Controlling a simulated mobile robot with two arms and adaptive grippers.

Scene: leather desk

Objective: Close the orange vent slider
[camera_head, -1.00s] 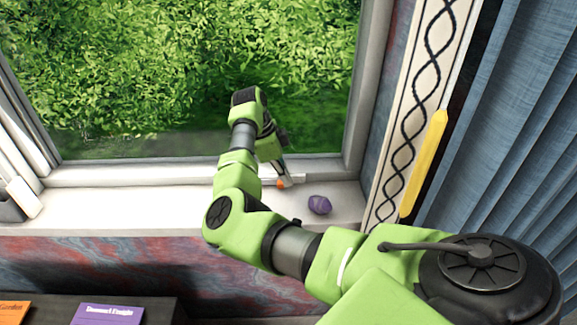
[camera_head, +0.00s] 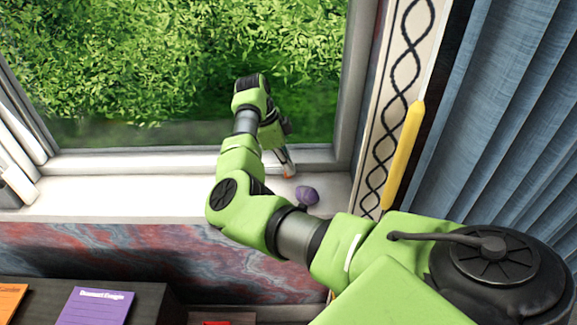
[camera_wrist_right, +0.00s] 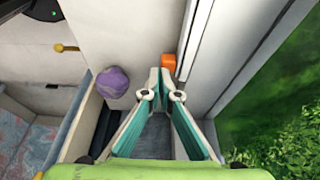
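The orange vent slider (camera_wrist_right: 168,62) is a small block on the white window frame in the wrist view. In the head view it is a small orange spot (camera_head: 288,176) at the sill, partly hidden by my gripper. My right gripper (camera_wrist_right: 160,78) has its fingertips together with nothing seen between them. The tips are right beside the slider in the wrist view; I cannot tell if they touch it. In the head view the right gripper (camera_head: 289,168) points down at the sill. My left gripper is not in view.
A purple stone (camera_head: 307,195) lies on the white sill (camera_head: 110,196), close to the gripper; it also shows in the wrist view (camera_wrist_right: 112,82). A yellow handle-like bar (camera_head: 403,155) and blue curtain (camera_head: 510,120) are at right. Books (camera_head: 95,306) lie below left.

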